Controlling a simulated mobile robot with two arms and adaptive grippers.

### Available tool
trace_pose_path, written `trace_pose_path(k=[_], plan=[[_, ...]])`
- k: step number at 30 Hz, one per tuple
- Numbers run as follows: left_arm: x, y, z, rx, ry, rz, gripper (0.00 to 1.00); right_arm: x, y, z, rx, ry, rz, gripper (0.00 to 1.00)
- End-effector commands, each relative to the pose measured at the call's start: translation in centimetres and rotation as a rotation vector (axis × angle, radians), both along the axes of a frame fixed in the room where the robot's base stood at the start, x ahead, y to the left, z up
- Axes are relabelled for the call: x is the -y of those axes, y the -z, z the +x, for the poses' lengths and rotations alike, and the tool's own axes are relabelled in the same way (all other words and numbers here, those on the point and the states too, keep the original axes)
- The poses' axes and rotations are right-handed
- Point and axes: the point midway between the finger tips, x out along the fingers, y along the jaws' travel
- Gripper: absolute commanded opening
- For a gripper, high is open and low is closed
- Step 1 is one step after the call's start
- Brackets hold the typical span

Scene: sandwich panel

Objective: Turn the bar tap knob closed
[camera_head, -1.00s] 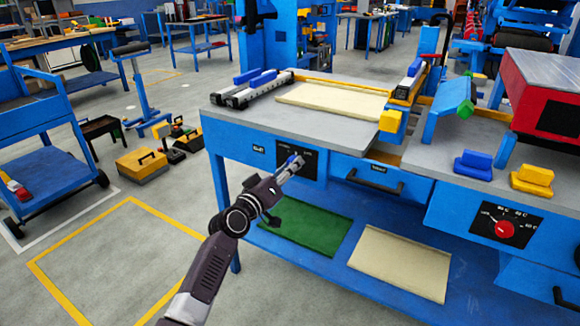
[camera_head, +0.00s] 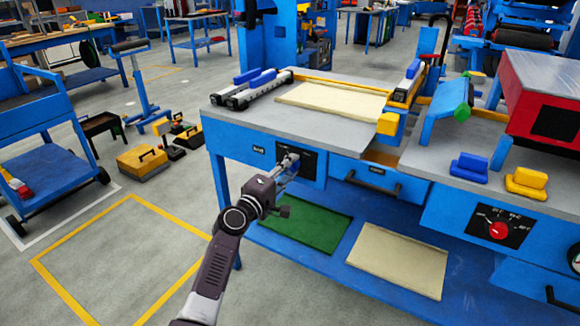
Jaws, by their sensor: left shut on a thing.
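The black control panel (camera_head: 309,166) is set in the blue front of the workbench. My left gripper (camera_head: 289,161) reaches up to it from below and is shut on the bar tap knob at the panel face. The fingers cover the knob almost wholly, so I cannot tell which way its bar points. The panel's markings are too small and partly hidden to read. My right gripper is not in view.
A drawer handle (camera_head: 372,184) juts out right of the panel. A red dial knob (camera_head: 498,230) sits on another panel further right. A green sheet (camera_head: 305,228) and a cream sheet (camera_head: 399,262) lie on the lower shelf. The floor at left front is clear.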

Motion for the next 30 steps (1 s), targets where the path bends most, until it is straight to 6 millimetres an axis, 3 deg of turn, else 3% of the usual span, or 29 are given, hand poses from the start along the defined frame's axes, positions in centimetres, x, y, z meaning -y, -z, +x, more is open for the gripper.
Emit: trace_pose_path(k=[21, 22, 27, 30], plan=[[0.0, 0.21, -0.03, -0.042, 0.001, -0.067, 0.03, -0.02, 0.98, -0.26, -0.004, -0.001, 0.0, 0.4], [0.0, 0.21, -0.03, -0.042, 0.001, -0.067, 0.29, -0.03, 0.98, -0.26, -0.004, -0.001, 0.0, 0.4], [-0.01, 0.14, -0.02, -0.041, 0.0, -0.067, 0.45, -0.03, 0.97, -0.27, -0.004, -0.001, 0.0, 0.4], [-0.01, 0.1, -0.01, -0.04, 0.0, -0.066, 0.45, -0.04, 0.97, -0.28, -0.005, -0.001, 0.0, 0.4]])
